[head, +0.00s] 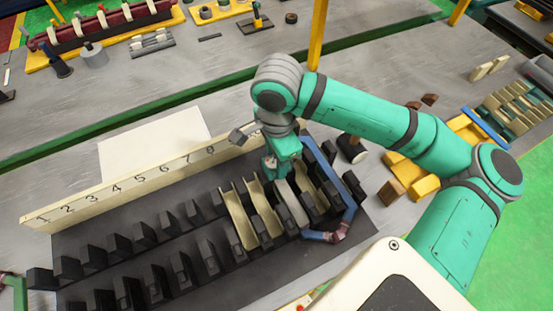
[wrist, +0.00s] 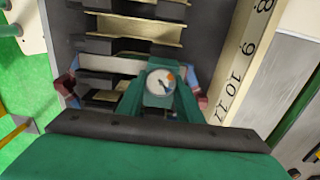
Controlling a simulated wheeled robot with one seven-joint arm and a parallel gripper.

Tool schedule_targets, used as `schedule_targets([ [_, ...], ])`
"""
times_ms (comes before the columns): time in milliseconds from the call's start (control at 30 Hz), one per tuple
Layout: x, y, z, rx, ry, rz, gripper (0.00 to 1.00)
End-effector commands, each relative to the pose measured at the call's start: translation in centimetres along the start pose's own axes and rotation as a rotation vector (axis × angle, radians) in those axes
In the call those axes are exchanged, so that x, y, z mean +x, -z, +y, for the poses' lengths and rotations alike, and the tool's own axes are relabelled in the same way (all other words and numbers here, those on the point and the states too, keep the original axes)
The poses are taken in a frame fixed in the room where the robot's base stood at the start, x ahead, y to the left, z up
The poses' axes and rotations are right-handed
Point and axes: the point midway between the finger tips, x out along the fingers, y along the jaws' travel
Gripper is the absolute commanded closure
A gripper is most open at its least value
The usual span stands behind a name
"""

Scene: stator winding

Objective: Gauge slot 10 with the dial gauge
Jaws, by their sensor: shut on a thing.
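My gripper (head: 272,166) is over the right part of the black stator block, pointing down. In the wrist view, it (wrist: 160,105) is shut on the dial gauge (wrist: 160,82), whose round white face with an orange mark points up at the camera. The gauge is beside the number strip (wrist: 238,70), roughly level with the 10. Its lower end is hidden, so I cannot tell whether it touches a slot. A pale grey strip (head: 290,207) lies in the row just beside my gripper. Cream liners (head: 238,215) sit in neighbouring slots.
The number strip (head: 120,186) stands along the block's far side. A blue coil with red-brown ends (head: 340,228) lies around the block's right slots. Yellow blocks (head: 425,185) and a tray of small parts (head: 515,105) are at right. A white sheet (head: 150,145) lies behind the strip.

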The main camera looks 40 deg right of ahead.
Motion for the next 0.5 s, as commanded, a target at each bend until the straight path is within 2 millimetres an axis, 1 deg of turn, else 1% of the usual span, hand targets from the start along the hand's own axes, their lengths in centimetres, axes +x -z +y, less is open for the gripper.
schedule_targets([
  [500, 0.31, -0.07, 0.0, -0.002, 0.0, 0.0, 0.9],
])
